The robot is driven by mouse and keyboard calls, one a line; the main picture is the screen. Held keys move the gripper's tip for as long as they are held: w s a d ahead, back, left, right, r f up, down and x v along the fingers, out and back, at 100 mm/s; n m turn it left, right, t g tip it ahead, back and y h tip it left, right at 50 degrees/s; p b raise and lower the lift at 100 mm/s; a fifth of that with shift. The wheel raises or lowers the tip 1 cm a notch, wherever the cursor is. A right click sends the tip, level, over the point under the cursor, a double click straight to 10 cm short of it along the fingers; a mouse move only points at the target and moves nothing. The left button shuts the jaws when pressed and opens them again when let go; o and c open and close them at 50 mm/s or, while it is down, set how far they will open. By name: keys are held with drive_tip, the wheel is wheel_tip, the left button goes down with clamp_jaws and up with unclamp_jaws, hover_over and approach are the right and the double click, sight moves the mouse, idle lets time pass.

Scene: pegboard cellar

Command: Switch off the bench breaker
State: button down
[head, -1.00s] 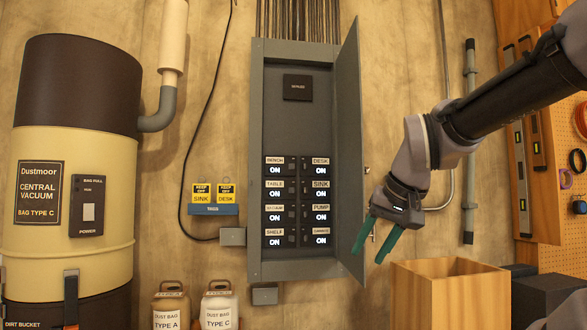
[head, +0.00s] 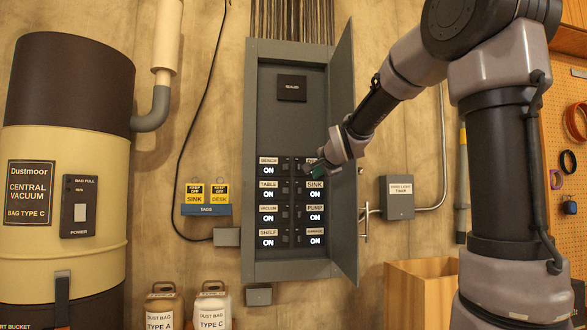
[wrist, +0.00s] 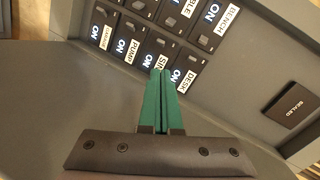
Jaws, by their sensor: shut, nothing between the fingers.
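The open grey breaker panel (head: 292,120) hangs on the wall, with two columns of labelled breakers. The bench breaker (head: 284,167) is at the top of the left column, its display reading ON. In the wrist view the bench breaker (wrist: 205,42) is at the upper right, dark, beside its BENCH label. My gripper (head: 314,171) is in front of the top of the right column and covers the desk breaker's label and display. In the wrist view my gripper's green fingers (wrist: 160,74) are together and empty, their tips by the SINK and DESK labels. I cannot tell whether they touch.
The panel door (head: 343,150) stands open to the right, beside my forearm. The other readable breaker displays read ON. A sealed black plate (head: 292,88) is above the breakers. Keep-off tags (head: 207,194) hang left of the panel.

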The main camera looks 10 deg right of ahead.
sight(290, 167)
drive_tip(key=w+a+r+m+t+y, duration=0.2)
drive_tip(key=w+r, duration=0.2)
drive_tip(key=w, duration=0.5)
drive_tip(key=shift+w+a+m+t, duration=0.15)
drive_tip(key=shift+w+m+t, duration=0.1)
drive_tip(key=shift+m+t, duration=0.15)
drive_tip(key=shift+f, duration=0.1)
drive_tip(key=w, duration=0.3)
drive_tip(key=w+a, duration=0.1)
drive_tip(key=w, duration=0.6)
drive_tip(key=shift+a, duration=0.25)
